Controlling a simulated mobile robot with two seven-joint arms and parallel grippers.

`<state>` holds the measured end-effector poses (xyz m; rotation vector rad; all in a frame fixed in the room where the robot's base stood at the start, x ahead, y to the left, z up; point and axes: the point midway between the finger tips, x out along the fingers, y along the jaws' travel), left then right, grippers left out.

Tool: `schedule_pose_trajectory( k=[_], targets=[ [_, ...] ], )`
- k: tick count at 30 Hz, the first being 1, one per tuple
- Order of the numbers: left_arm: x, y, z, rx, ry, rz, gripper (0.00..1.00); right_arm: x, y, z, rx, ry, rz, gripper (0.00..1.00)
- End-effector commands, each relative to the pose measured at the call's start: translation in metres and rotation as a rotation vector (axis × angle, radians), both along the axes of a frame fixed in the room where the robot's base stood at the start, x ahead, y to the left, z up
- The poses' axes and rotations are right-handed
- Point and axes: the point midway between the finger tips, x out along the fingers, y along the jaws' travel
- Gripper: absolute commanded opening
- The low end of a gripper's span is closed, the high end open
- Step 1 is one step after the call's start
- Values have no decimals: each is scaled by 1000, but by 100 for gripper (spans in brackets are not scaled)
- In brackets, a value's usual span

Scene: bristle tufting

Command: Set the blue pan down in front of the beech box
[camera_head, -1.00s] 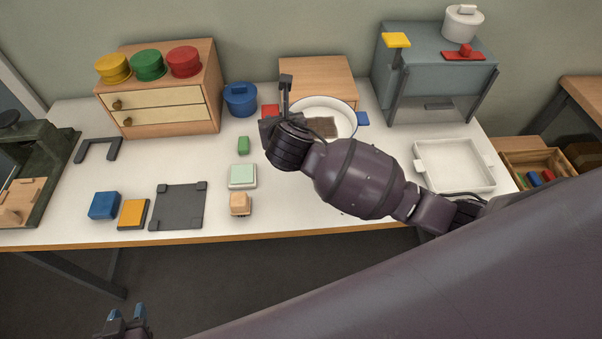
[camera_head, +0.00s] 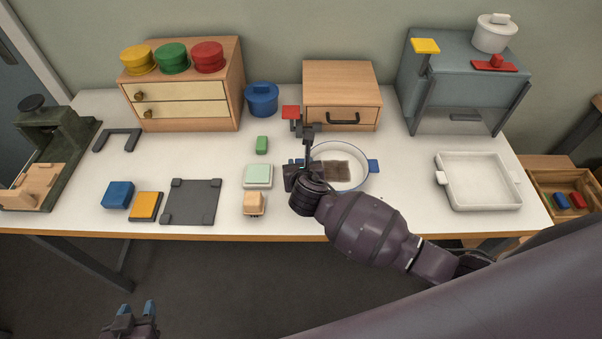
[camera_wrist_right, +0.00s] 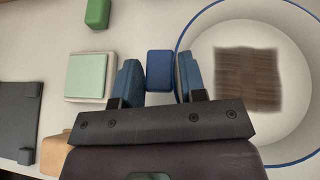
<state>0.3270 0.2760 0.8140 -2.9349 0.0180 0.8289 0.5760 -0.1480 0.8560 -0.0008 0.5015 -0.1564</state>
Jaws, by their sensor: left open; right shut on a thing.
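The blue-rimmed white pan (camera_head: 357,181) has blue side handles and a brown square patch inside. It is in front of the beech box (camera_head: 341,78), which has a black handle; a strip of table shows between them. My right gripper (camera_head: 300,165) is at the pan's left side, shut on its blue handle (camera_wrist_right: 160,70), which shows between the fingers in the wrist view. The pan's rim (camera_wrist_right: 180,40) also shows there. I cannot tell whether the pan touches the table. My left gripper (camera_head: 137,310) is open and empty, low before the table's front edge.
A blue pot (camera_head: 262,98) stands behind to the left, near a red square piece (camera_head: 291,112). A green block (camera_head: 262,145), a mint block (camera_head: 258,175) and a peach block (camera_head: 253,203) lie left of the gripper. A white tray (camera_head: 478,205) is at right, with bare table before it.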

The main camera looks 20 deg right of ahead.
Motion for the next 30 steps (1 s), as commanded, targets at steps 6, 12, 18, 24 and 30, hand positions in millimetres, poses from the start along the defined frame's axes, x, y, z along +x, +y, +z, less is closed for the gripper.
schedule_pose_trajectory(
  k=[6,12,18,24,30],
  targets=[
    [-3,0,-12,0,11,1,43,0,0,-30,-2,2,-1,0],
    [-4,1,-12,0,12,1,43,0,0,-30,-1,-1,0,0],
    [-4,1,-12,0,12,1,43,0,0,-33,-1,1,0,43],
    [-3,1,-12,1,11,0,43,0,0,-33,-1,1,0,64],
    [-3,1,-11,1,9,0,43,0,0,-32,-1,1,0,64]
  ],
)
